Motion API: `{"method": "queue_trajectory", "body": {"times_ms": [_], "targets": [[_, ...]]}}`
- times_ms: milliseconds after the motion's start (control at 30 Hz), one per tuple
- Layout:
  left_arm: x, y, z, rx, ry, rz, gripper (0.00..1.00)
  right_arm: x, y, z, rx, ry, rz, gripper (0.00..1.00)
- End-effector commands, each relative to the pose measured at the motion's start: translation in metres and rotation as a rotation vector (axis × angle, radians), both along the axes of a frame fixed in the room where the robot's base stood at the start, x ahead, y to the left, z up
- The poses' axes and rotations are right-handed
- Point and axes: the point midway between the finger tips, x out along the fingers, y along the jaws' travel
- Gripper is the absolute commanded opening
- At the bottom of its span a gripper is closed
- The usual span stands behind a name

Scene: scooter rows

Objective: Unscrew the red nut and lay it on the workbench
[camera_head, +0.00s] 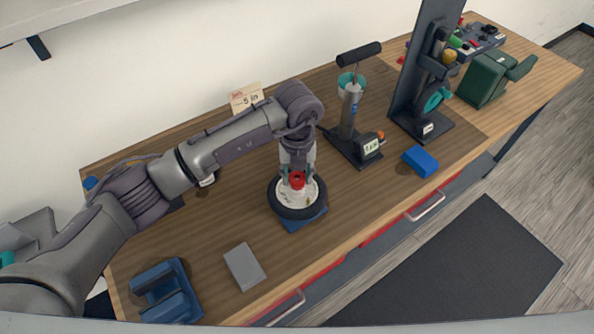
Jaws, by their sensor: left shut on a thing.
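The red nut (297,180) is at the middle of a small wheel (285,206) with a black tyre and a pale hub. The wheel lies flat on a blue base (311,221) on the wooden workbench (215,225). My left gripper (297,178) points down from above, shut on the red nut at the hub. Whether the nut still sits on a thread cannot be seen. My right gripper is not in view.
A grey block (245,266) and a blue holder (166,292) lie at the front left. A blue block (421,161), a pump-like stand (352,145) and a tall dark stand (424,120) are to the right. The bench is clear left of the wheel.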

Motion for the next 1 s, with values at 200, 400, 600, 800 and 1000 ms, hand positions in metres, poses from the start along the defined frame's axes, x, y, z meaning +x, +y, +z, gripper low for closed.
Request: {"method": "queue_trajectory", "body": {"times_ms": [200,400,600,800,1000], "targets": [[-0.0036,-0.0034,-0.0006,-0.005,0.009,0.296,0.09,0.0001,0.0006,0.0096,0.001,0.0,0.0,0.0],[-0.004,-0.0041,-0.0021,-0.006,0.009,0.345,0.09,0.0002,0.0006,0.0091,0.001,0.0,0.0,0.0],[-0.0042,-0.0043,-0.0022,-0.006,0.009,0.342,0.57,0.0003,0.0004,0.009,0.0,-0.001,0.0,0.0],[-0.0025,-0.0026,-0.0014,-0.005,0.005,0.344,0.71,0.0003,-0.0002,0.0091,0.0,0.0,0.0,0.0],[-0.0015,-0.0018,0.0002,-0.004,0.003,0.345,0.71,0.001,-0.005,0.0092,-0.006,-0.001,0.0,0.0]]}}
